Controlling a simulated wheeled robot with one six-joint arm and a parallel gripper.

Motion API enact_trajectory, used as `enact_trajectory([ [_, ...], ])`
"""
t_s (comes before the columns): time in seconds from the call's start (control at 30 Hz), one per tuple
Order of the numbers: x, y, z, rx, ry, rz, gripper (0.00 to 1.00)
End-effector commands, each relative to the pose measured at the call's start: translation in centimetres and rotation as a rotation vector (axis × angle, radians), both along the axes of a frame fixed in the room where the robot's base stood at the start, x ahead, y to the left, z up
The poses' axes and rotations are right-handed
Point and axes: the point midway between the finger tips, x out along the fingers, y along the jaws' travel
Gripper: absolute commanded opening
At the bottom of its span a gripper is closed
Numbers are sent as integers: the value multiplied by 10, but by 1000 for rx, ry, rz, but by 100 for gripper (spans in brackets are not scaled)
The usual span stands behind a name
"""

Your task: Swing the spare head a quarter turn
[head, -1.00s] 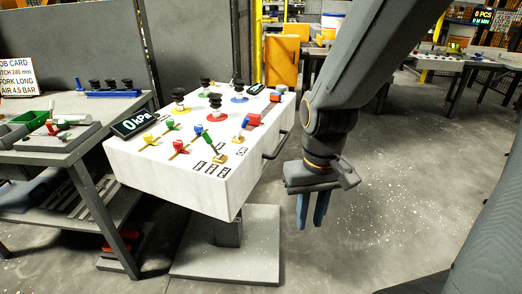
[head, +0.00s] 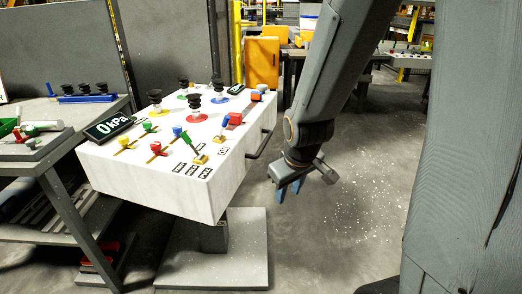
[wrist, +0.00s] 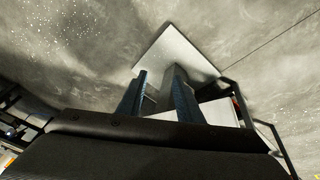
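The spare head appears to be the white box (head: 150,190) on a post over a grey base plate (head: 240,262). Its top carries black suction cups on coloured discs, small coloured valves and levers, and a display (head: 110,124) reading 0 kPa. A dark bar handle (head: 262,143) runs along its right side. My gripper (head: 287,193) is empty, to the right of the box and lower than the handle, apart from both. In the wrist view its two blue fingers (wrist: 158,72) are spread with a gap. Part of a white surface (wrist: 215,112) shows behind them there.
A grey workbench (head: 50,155) with parts stands close on the left of the box. Grey panels (head: 180,45) rise behind. An orange cabinet (head: 262,62) stands at the back. The floor (head: 350,205) to the right is open.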

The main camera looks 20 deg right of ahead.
Motion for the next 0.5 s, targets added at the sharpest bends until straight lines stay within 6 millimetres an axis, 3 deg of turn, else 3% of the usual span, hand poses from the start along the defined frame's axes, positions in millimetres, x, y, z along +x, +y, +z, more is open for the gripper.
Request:
enact_trajectory([
  [0.03, 26, -7, -18, -28, -66, 62, 33],
  [0.2, 108, -20, -42, -146, -322, 296, 33],
  [0.4, 182, -29, -57, -330, -621, 538, 33],
  [0.5, 209, -32, -61, -436, -771, 637, 33],
])
